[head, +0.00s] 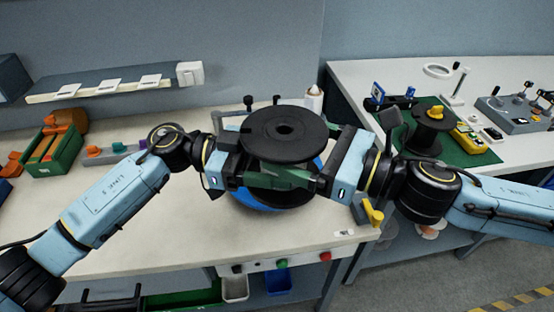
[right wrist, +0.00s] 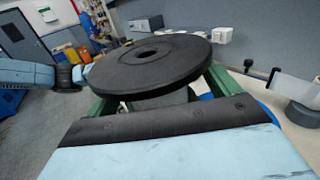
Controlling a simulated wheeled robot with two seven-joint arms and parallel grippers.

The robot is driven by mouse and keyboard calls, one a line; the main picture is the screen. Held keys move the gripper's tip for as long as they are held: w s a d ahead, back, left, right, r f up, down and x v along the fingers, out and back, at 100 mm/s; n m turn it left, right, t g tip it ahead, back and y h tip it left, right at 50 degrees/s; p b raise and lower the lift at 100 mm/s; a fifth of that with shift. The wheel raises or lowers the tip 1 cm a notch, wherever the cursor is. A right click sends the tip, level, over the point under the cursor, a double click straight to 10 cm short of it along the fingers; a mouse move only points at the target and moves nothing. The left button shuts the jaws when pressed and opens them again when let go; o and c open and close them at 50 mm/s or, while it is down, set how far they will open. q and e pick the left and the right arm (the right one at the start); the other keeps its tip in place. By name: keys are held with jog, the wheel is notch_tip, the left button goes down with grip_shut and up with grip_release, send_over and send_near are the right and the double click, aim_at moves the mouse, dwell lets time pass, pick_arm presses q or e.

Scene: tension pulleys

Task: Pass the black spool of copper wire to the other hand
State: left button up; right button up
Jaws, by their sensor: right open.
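The black spool (head: 285,133) is upright between my two grippers in the head view, its round top flange toward the camera. In the right wrist view the flange (right wrist: 150,65) fills the middle, with a grey core under it. My left gripper (head: 238,170) is at the spool's left side and appears shut on it, its fingertips mostly hidden by the spool. My right gripper (head: 305,180) reaches in from the right below the top flange. Its green fingers stand apart on either side of the core. No copper-coloured wire shows.
A blue round thing (head: 247,199) lies below the spool on the white bench (head: 140,235). A green bin (head: 52,152) stands at the left. A yellow-handled part (head: 372,213) is at the bench's right edge. Another black spool (head: 432,122) stands on the right table's green mat.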

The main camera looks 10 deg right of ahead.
jog(key=w+d+f+m+t+h, duration=0.25)
jog(key=w+d+f+m, duration=0.3)
jog(key=w+d, duration=0.3)
jog(key=w+d+f+m+t+h, duration=0.1)
jog(key=w+d+f+m+h, duration=0.3)
jog(key=w+d+m, duration=0.4)
jog(key=s+d+f+m+g+h, duration=0.1)
jog(key=d+f+m+h, duration=0.2)
jog(key=d+f+m, duration=0.55)
jog(key=s+d+f+m+h, duration=0.1)
jog(key=d+f+m+h, duration=0.25)
jog(key=f, duration=0.95)
jog(key=s+a+f+m+g+h, duration=0.1)
jog(key=s+f+m+g, duration=0.35)
jog(key=s+f, duration=0.75)
jog(key=s+a+f+m+g+h, duration=0.1)
jog(key=s+a+f+m+g, duration=0.1)
jog(key=s+f+m, duration=0.85)
jog(key=s+a+f+m+g, duration=0.1)
jog(key=s+a+f+g, duration=0.1)
jog(key=s, duration=0.7)
jog(key=s+a+f+m+g, duration=0.1)
jog(key=s+a+f, duration=0.3)
jog(key=s, duration=0.5)
jog(key=s+a+f+m+g, duration=0.2)
jog(key=s+a+f+g, duration=0.1)
jog(key=s+f, duration=0.4)
jog(key=s+a, duration=0.1)
jog(key=s, duration=0.2)
